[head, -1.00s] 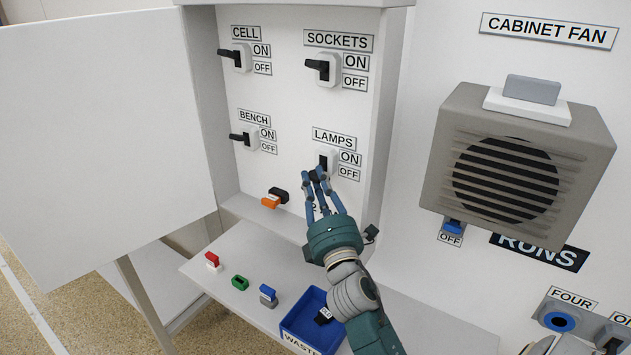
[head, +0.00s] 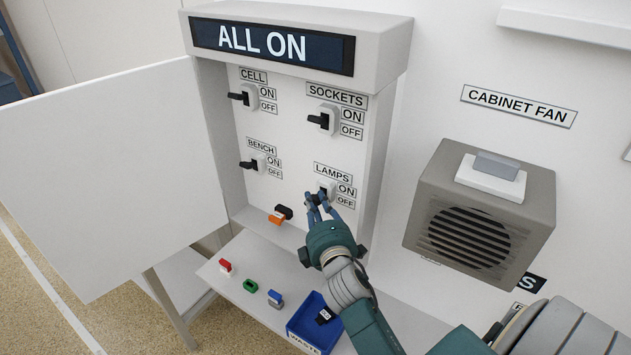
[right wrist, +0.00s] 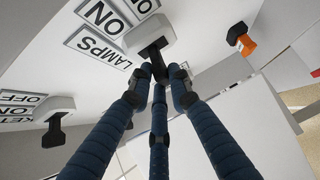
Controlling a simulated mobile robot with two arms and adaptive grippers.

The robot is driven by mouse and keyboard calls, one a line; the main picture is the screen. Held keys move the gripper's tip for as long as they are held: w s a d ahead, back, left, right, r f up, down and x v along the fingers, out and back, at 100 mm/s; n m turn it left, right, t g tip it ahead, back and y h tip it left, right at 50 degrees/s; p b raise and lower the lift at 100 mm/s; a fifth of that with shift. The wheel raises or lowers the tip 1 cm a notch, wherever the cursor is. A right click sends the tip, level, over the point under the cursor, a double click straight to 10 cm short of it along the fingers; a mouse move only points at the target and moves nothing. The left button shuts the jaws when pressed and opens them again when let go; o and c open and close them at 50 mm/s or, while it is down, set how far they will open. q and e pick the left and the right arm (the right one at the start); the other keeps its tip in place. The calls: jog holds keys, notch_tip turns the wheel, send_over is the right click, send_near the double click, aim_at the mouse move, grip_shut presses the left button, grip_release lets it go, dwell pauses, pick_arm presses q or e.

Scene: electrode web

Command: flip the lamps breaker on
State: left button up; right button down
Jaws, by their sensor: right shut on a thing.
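The lamps breaker (head: 325,186) is a white block with a black lever, at the lower right of the open panel, beside its LAMPS, ON and OFF labels. My right gripper (head: 318,200) is at this breaker with its fingers closed around the lever. The dark display (head: 272,45) on top of the panel reads ALL ON. The cell (head: 242,97), sockets (head: 323,119) and bench (head: 253,163) levers stick out to the left. My left gripper is out of view.
Red (head: 226,267), green (head: 250,286) and blue (head: 275,298) pieces lie on the shelf, left of a blue waste bin (head: 304,328). A cabinet fan (head: 480,215) juts out at the right. The open door (head: 110,180) stands left.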

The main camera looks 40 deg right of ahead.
jog(key=shift+d+r+m+g+p, duration=0.15)
jog(key=shift+r+m+g+p, duration=0.3)
jog(key=shift+r+p, duration=0.55)
jog(key=shift+w+d+f+m+g+y+p, duration=0.1)
jog(key=shift+f+m+g+y+p, duration=0.15)
jog(key=shift+g+y+p, duration=0.25)
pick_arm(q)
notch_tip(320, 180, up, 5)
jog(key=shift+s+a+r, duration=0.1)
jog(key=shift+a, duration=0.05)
pick_arm(e)
jog(key=shift+d+r+m, duration=0.1)
jog(key=shift+m, duration=0.2)
jog(key=c, duration=1.6)
grip_release()
jog(key=shift+d, duration=0.1)
jog(key=shift+r+v, duration=0.2)
jog(key=shift+v, duration=3.8)
jog(key=shift+g, duration=0.25)
